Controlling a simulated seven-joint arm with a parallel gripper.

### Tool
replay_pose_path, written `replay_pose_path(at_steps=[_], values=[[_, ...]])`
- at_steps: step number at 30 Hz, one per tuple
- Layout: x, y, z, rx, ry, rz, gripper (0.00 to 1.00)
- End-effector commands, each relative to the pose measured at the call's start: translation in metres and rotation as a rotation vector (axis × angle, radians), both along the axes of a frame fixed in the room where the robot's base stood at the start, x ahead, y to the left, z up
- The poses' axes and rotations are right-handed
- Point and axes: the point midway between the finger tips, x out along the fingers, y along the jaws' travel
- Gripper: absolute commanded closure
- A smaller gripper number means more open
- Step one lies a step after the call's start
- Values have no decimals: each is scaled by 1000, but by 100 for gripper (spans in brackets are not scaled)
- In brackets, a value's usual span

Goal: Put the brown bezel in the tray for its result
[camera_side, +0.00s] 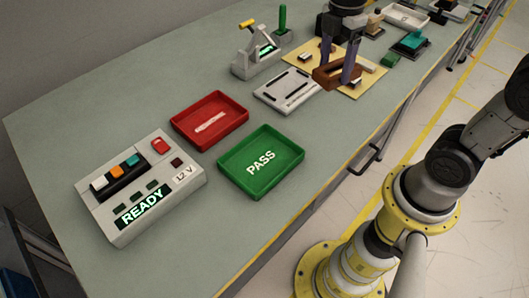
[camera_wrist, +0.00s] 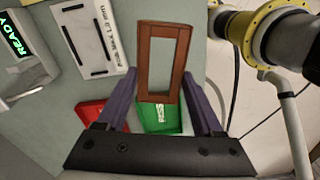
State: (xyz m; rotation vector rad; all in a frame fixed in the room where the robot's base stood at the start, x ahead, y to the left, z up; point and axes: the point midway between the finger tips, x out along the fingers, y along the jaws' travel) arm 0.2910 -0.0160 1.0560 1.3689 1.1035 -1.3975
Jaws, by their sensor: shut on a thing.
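The brown bezel (camera_side: 326,76), a rectangular frame with an open middle, is held between the two purple-grey fingers of my gripper (camera_side: 338,70). In the wrist view the bezel (camera_wrist: 144,62) is gripped across its width by my gripper (camera_wrist: 160,74). In the side view it appears over the tan mat. The green tray (camera_side: 287,172) marked PASS and the red tray (camera_side: 197,136), with a white label I cannot read, both look empty. The test box (camera_side: 156,202) shows READY and 12 V. Parts of the green tray (camera_wrist: 158,122) and red tray (camera_wrist: 90,110) show in the wrist view.
A grey slotted plate (camera_side: 286,90) lies between the trays and the tan mat (camera_side: 303,52). A lever fixture (camera_side: 257,62) with a green display and a green post (camera_side: 282,22) stand behind it. More parts crowd the far bench. The bench front is clear.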

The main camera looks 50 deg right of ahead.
Motion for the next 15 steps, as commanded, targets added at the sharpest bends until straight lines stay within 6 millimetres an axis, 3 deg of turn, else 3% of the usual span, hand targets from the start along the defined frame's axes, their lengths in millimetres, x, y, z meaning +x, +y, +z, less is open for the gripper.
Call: replay_pose_path(at_steps=[7,15], values=[[-35,60,-2,-6,7,-32,100],[-79,115,-2,-6,-6,105,100]])
